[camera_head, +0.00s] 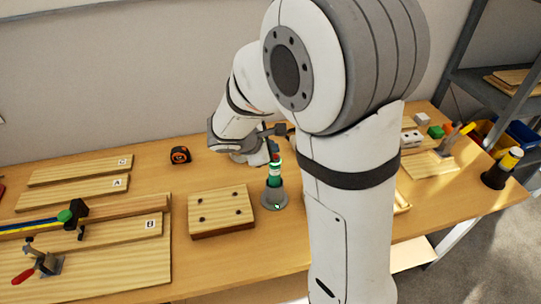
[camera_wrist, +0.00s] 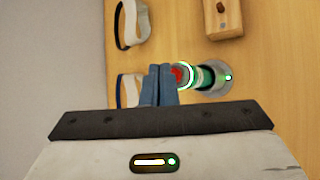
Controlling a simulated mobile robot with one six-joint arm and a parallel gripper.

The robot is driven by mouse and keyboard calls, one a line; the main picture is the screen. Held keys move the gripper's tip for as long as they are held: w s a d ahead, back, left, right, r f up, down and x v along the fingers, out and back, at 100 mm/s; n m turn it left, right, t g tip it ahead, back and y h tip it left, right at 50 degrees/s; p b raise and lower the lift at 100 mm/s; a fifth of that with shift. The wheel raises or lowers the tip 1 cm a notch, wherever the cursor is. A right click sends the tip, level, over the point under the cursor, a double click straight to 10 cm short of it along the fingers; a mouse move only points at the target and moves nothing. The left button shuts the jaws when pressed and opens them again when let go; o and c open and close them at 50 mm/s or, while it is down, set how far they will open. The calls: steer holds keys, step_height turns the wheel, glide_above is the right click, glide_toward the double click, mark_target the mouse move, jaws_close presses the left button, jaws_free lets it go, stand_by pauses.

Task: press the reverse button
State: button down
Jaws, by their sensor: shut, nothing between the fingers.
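A green upright device (camera_head: 275,178) with a red part near its top stands in a round grey base (camera_head: 274,201) on the workbench. In the wrist view the device (camera_wrist: 206,77) shows a red end inside a bright white ring, and a small green light glows on its grey base (camera_wrist: 222,84). I cannot read any label naming a reverse button. My gripper (camera_head: 273,156) is just above the device's top. Its blue fingers (camera_wrist: 160,83) are shut and empty, beside the red end; contact cannot be told.
A tape measure (camera_head: 180,155) is farther back. Boards and clamps fill the left side. My arm hides part of the bench right of the device.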

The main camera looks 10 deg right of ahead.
steer(key=shift+f, duration=0.15)
steer(key=shift+f+b, duration=0.35)
steer(key=shift+b, duration=0.25)
steer(key=shift+f, duration=0.15)
stand_by(0.4)
steer(key=shift+r, duration=0.65)
steer(key=shift+r+p, duration=0.1)
steer(key=shift+p, duration=0.2)
step_height(320, 180, up, 6)
steer(key=p, duration=0.4)
